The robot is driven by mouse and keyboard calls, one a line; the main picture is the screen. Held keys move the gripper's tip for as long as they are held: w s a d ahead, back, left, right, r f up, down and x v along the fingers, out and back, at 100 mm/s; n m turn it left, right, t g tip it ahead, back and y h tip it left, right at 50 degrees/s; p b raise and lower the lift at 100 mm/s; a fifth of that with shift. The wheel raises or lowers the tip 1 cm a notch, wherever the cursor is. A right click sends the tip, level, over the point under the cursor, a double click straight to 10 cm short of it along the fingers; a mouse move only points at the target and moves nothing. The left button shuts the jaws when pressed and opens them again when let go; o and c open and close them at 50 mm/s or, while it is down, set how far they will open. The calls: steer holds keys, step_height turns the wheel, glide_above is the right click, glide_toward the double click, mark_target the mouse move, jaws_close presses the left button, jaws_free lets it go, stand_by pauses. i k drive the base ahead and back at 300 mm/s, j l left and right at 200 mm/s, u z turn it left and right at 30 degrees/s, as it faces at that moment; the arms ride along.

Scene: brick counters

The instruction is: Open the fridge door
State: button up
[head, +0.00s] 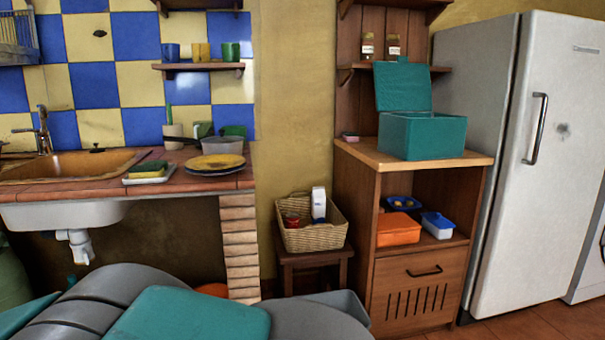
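The white fridge (490,110) stands at the right of the head view. Its front door (555,190) looks shut, with no gap showing along its edge. A dark vertical bar handle (537,128) is on the upper left part of the door. The fridge's grey side faces the wooden cabinet. My gripper is not in view. Grey and teal parts at the bottom left are mine, and they are well apart from the fridge.
A wooden cabinet (420,278) with an open teal box (422,136) on top stands left of the fridge. A wicker basket (312,236) sits on a small stool. A sink counter (190,181) is at left. Tiled floor (520,326) shows before the fridge.

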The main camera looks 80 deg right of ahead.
mark_target(553, 164)
steer(key=z, duration=4.35)
